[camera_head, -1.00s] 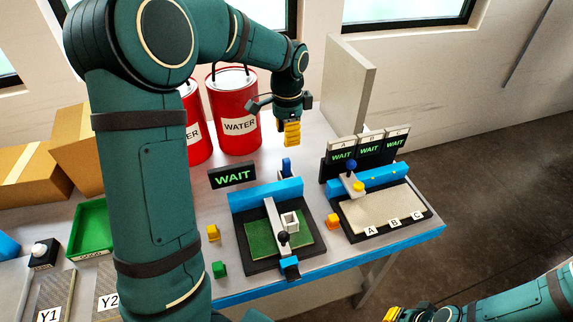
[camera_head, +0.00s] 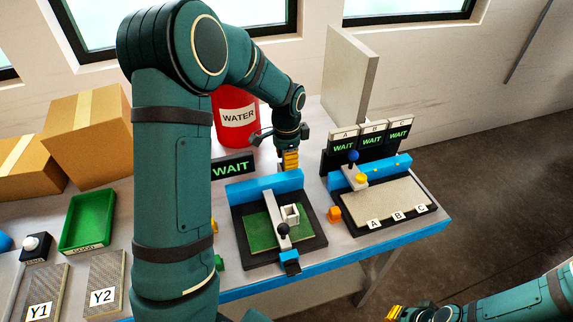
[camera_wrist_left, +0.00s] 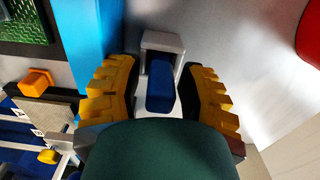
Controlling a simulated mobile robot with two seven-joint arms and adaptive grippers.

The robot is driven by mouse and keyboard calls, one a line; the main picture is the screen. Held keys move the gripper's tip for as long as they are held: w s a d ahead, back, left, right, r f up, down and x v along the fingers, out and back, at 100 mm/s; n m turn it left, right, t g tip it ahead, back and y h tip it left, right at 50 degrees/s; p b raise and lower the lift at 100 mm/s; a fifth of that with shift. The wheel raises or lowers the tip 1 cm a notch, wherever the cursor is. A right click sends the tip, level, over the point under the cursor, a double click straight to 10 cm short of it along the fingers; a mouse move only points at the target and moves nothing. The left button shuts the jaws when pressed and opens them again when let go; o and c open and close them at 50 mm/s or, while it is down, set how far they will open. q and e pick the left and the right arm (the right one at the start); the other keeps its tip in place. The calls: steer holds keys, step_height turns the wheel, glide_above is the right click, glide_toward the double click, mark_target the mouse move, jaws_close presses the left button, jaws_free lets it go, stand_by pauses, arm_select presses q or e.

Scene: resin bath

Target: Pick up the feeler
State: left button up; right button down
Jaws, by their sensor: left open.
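A blue upright piece, which I take to be the feeler, shows in the left wrist view (camera_wrist_left: 160,88) with a light grey block (camera_wrist_left: 162,42) at its far end. My left gripper (camera_wrist_left: 160,95) is open, with one yellow finger on each side of the blue piece. A gap shows on both sides of it. In the head view my left gripper (camera_head: 289,160) points down just behind the blue bar (camera_head: 262,187) of the green-plate fixture, and it hides the blue piece. My right gripper (camera_head: 394,313) is at the bottom edge, its jaws unclear.
The fixture has a green plate (camera_head: 262,237) with a white square frame (camera_head: 290,214) and a black-knobbed lever. A red water drum (camera_head: 236,120) stands behind left. A second station with a grey plate (camera_head: 385,200) and an orange block (camera_head: 334,215) are to the right.

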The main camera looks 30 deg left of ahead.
arm_select(q)
steer(key=shift+f, duration=0.1)
steer(key=shift+c, duration=0.4)
jaws_close()
steer(key=shift+r, duration=0.5)
steer(key=r+p, duration=0.1)
steer(key=r, duration=0.2)
steer(key=r+p, duration=0.1)
steer(key=r, duration=0.2)
steer(key=r+p, duration=0.1)
steer(key=r, duration=0.2)
steer(key=shift+s+d+r, duration=0.15)
steer(key=shift+s+d, duration=0.1)
steer(key=shift+s, duration=0.05)
steer(key=s+d+r+p, duration=0.3)
steer(key=s+d+p, duration=0.5)
steer(key=s, duration=0.5)
steer(key=shift+s+d+r+p, duration=0.15)
steer(key=shift+s+d+p, duration=0.2)
steer(key=shift+d, duration=0.25)
steer(key=shift+w, duration=0.1)
